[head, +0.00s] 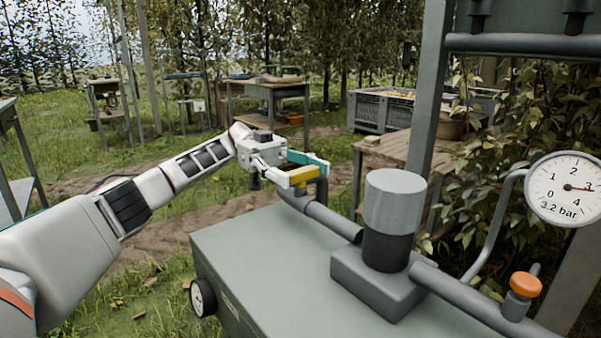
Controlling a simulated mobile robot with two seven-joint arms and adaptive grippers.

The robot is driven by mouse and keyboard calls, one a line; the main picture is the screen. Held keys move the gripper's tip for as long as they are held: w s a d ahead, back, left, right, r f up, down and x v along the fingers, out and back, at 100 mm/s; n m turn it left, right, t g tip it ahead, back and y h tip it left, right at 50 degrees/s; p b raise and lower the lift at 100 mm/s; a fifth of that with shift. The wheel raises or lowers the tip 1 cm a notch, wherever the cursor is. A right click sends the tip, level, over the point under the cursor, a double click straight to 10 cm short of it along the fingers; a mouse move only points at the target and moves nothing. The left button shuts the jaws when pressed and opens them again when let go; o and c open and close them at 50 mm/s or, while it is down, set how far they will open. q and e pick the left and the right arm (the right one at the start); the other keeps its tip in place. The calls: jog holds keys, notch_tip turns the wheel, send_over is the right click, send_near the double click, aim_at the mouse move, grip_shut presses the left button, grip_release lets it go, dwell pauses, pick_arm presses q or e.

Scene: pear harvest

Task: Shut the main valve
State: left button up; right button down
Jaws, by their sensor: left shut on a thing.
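My left gripper (304,168) is shut at the upper end of the grey pipe (330,218), left of the pump. The pipe bends upward just under the fingers and runs to the pump's grey block. The round white gauge (563,190) at the right reads 3.2 bar, its needle near 3. My right gripper is not in view.
The pump's grey cylinder (393,205) stands on the green cabinet (255,250), right of my left gripper. An orange knob (526,284) sits on the right pipe. A grey post (432,90) rises behind. Work tables and a grey crate (380,112) stand farther back on grass.

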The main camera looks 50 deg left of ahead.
aim_at(301, 170)
pick_arm(q)
jog(key=o, duration=1.1)
jog(key=shift+r, duration=0.25)
jog(key=shift+f, duration=0.1)
notch_tip(301, 170, up, 10)
